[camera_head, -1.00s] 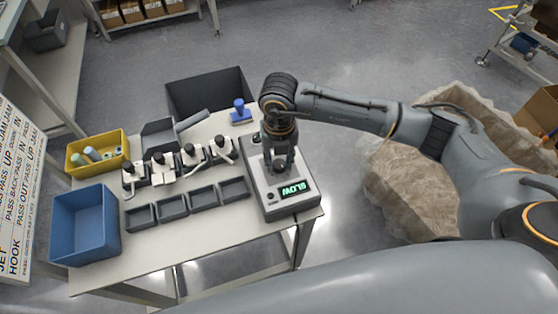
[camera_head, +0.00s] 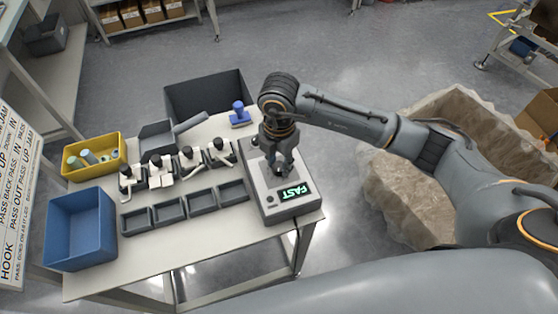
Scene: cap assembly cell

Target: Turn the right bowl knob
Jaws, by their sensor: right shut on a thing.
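The grey control box (camera_head: 262,205) stands at the right end of the table. My right gripper (camera_head: 280,168) points down onto the top of the box and is shut on the knob, which is mostly hidden by the fingers. My left gripper is not in view.
Left of the box, a row of dark trays (camera_head: 200,202) lies in front of several white clamp-like fixtures (camera_head: 190,162). A blue bin (camera_head: 80,230), a yellow bin (camera_head: 95,150) with cylinders, a grey scoop (camera_head: 157,136), a blue stamp-like object (camera_head: 239,113) and a dark bin (camera_head: 208,92) are around the table.

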